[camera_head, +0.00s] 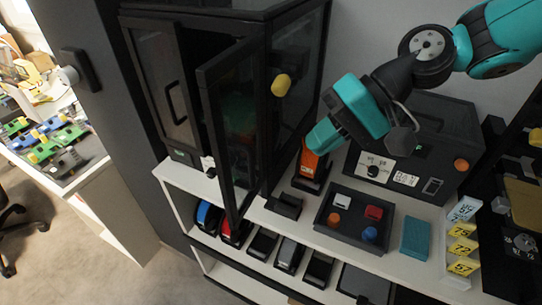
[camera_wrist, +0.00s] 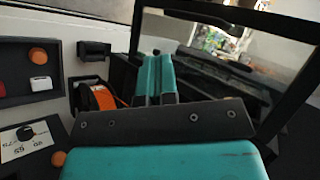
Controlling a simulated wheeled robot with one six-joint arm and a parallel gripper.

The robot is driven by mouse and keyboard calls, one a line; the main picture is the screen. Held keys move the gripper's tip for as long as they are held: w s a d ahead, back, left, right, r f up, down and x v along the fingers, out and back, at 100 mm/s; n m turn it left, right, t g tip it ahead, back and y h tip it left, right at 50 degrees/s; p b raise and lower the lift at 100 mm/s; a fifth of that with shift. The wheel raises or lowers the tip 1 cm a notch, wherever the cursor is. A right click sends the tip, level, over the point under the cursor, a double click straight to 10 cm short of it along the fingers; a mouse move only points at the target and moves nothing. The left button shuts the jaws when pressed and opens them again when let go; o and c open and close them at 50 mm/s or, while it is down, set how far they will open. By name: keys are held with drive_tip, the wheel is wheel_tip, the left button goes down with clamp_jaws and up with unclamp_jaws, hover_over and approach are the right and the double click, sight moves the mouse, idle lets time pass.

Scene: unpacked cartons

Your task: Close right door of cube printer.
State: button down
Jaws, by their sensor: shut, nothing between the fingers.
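The cube printer (camera_head: 305,62) is a tall black-framed glass cabinet at the upper left of the head view. Its left door (camera_head: 160,80) has a dark handle and looks shut. Its right door (camera_head: 206,110) stands open, swung out toward the camera. In the wrist view, a black frame with glass (camera_wrist: 226,17), which looks like the right door, fills the upper right. My gripper (camera_head: 320,140) is to the right of the open door, apart from it, above the shelf. Its teal fingers (camera_wrist: 154,78) are together and empty in the wrist view.
Below my gripper is an orange-and-black device (camera_head: 310,164). A dark tray (camera_head: 327,222) with coloured buttons, a control box (camera_head: 437,150), a teal block (camera_head: 414,238) and yellow number tags (camera_head: 463,247) crowd the white shelf. A yellow knob (camera_head: 281,85) sticks out by the printer's side.

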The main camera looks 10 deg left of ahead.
drive_tip(key=s+a+f+p, duration=0.2)
drive_tip(key=a+f, duration=0.1)
drive_tip(key=a, duration=0.4)
drive_tip(key=shift+s+a+f+p, duration=0.2)
drive_tip(key=shift+f+p, duration=0.05)
drive_tip(key=shift+p, duration=0.15)
drive_tip(key=shift+a, duration=0.1)
